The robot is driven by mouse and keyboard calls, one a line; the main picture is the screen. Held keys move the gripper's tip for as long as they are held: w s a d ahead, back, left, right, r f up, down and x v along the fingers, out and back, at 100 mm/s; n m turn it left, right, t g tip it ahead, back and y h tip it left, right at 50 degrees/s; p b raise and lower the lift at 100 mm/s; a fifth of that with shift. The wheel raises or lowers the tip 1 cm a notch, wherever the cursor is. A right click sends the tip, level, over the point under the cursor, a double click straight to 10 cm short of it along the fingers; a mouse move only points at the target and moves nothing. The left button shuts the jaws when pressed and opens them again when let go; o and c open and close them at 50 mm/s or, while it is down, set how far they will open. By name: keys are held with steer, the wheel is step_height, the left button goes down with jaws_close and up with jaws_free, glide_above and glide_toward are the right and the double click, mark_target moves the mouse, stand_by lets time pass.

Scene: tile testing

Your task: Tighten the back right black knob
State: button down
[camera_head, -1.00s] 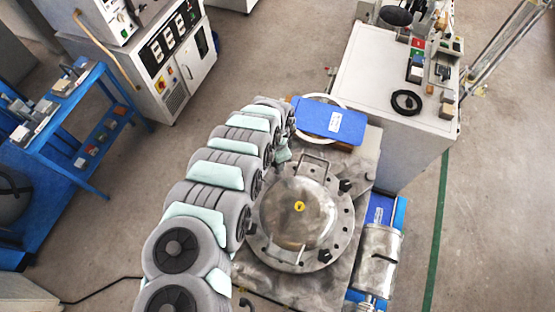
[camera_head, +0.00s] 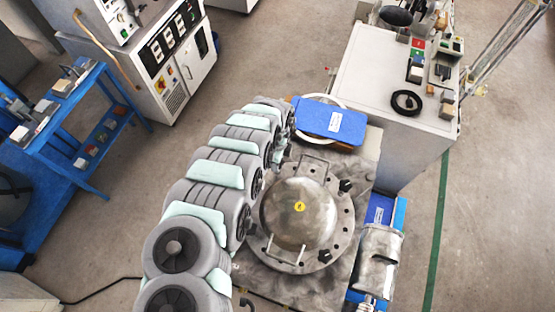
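A round steel vessel lid (camera_head: 299,212) with a domed top, a yellow label and two bar handles lies on a metal bench (camera_head: 352,160). A black knob (camera_head: 346,186) sits at the back right of its flange. Another black knob (camera_head: 325,256) sits at the front right. My grey arm curves along the left side of the lid. Its far end (camera_head: 284,150) reaches behind the lid's back left edge. My gripper's fingers cannot be made out there, so its opening is unclear. The left part of the flange is hidden by my arm.
A blue case (camera_head: 331,121) and a white ring (camera_head: 318,98) lie at the back of the bench. A metal cylinder (camera_head: 379,258) on a blue base stands to the right. A white cabinet (camera_head: 395,130) stands behind right.

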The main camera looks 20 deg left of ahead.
stand_by(0.3)
steer(key=c, duration=0.9)
jaws_free()
steer(key=shift+o, duration=0.2)
step_height(320, 180, up, 11)
steer(key=shift+p, duration=0.35)
steer(key=shift+d+f, duration=0.1)
steer(key=shift+f, duration=0.05)
